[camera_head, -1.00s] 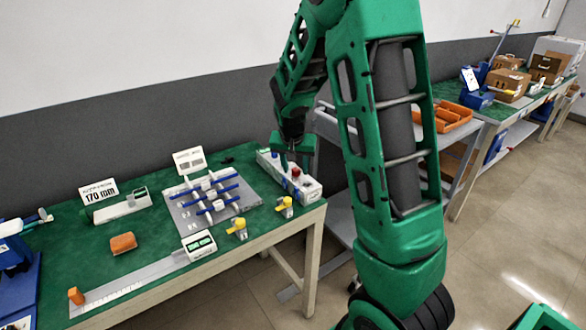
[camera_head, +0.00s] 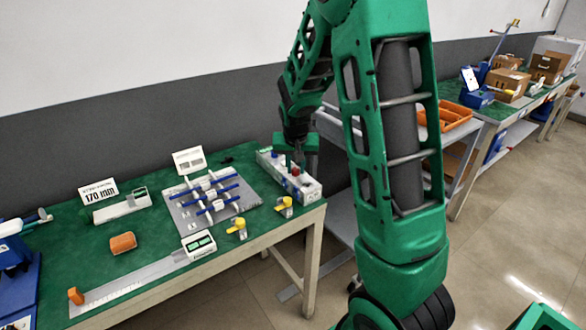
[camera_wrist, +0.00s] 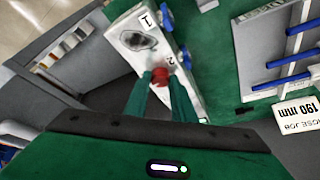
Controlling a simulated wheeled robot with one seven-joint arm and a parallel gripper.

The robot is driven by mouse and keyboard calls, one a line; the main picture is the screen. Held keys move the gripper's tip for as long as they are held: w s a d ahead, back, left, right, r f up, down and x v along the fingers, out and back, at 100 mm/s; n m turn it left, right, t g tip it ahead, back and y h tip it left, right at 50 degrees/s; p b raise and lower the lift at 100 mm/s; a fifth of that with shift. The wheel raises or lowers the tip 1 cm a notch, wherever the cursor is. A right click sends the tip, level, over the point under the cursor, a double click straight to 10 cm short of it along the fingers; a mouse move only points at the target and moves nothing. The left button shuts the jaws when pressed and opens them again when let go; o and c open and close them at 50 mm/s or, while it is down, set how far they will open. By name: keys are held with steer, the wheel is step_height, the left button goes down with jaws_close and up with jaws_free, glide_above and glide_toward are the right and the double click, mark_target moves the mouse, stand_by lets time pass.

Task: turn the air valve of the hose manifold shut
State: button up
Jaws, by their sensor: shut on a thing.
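The hose manifold (camera_head: 304,187) is a long white box near the right end of the green table. In the wrist view its top (camera_wrist: 125,22) shows the labels 1 and 2, a dark grey oval patch, and blue parts along one side. A red knob (camera_wrist: 160,76), which looks like the air valve, stands on the top by label 2. It also shows in the head view (camera_head: 295,170). My gripper (camera_wrist: 161,82) reaches down over the manifold, its two green fingers shut on the red knob. The fingers hide part of the knob, and its turn angle is unclear.
Two yellow-handled valves (camera_head: 238,228) (camera_head: 285,206) lie near the front edge. A grey cart (camera_head: 345,150) stands beyond the table's right end.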

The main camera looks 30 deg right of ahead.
steer(key=n+y, duration=0.1)
steer(key=n, duration=0.3)
steer(key=shift+d+t, duration=0.2)
steer(key=shift+t, duration=0.2)
steer(key=n+y, duration=0.2)
steer(key=n, duration=0.3)
steer(key=shift+d, duration=0.15)
steer(key=n+y, duration=0.1)
steer(key=n, duration=0.2)
steer(key=shift+d+n+y, duration=0.1)
steer(key=shift+n+y, duration=0.2)
steer(key=shift+w+r+n+g+y, duration=0.1)
steer(key=shift+n+g+y, duration=0.25)
steer(key=shift+n, duration=0.6)
steer(key=shift+w+n+g+y, duration=0.1)
steer(key=shift+n+g+y, duration=0.2)
steer(key=shift+n, duration=0.65)
steer(key=shift+d, duration=0.1)
steer(key=o, duration=1)
steer(key=shift+s, duration=0.1)
